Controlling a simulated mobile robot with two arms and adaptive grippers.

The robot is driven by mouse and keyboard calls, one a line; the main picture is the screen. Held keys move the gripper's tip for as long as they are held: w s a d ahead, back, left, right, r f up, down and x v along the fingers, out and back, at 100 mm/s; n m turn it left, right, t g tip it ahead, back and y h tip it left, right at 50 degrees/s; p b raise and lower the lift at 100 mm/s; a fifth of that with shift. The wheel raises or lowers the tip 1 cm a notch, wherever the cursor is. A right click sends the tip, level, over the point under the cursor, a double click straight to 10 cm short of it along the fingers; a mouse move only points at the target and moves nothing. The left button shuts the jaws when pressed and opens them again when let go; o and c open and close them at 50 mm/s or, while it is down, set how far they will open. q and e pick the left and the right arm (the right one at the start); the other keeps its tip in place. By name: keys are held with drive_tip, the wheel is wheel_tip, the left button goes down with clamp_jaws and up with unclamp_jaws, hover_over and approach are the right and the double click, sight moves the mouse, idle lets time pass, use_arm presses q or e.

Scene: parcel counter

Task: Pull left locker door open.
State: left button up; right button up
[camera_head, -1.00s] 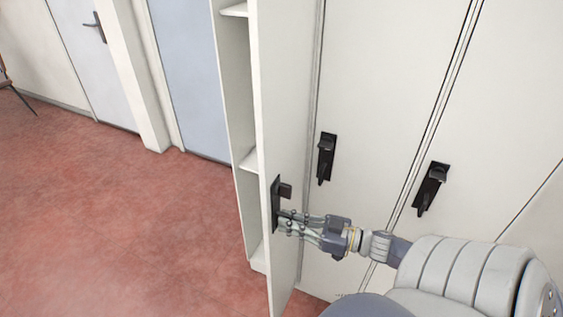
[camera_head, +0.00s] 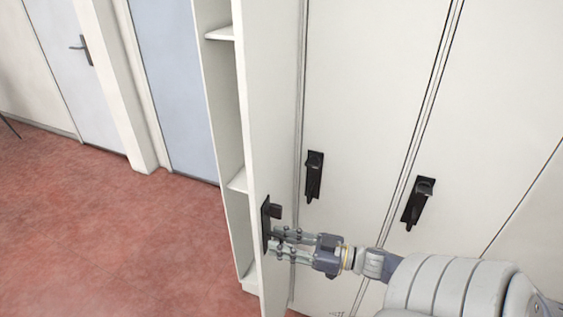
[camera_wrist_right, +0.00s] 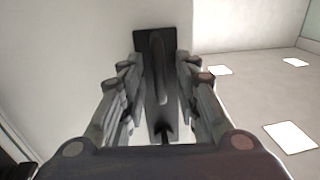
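The left locker door (camera_head: 276,120) stands swung wide open, seen nearly edge-on in the head view, with the shelved locker interior (camera_head: 224,120) showing to its left. Its black handle (camera_head: 274,211) sits on a dark plate low on the door. My right gripper (camera_head: 273,242) is at this handle, with its fingers apart. In the right wrist view, the handle (camera_wrist_right: 158,70) lies between the two fingers (camera_wrist_right: 158,75), with gaps visible on both sides. My left gripper is not in view.
Two shut locker doors with black handles (camera_head: 314,176) (camera_head: 418,203) stand to the right. A blue door panel (camera_head: 178,90) and a grey door (camera_head: 80,75) are at the back left. The red floor (camera_head: 110,240) left of the locker is clear.

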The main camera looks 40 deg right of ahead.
drive_tip(key=v, duration=1.1)
drive_tip(key=shift+s, duration=0.4)
drive_tip(key=shift+d, duration=0.15)
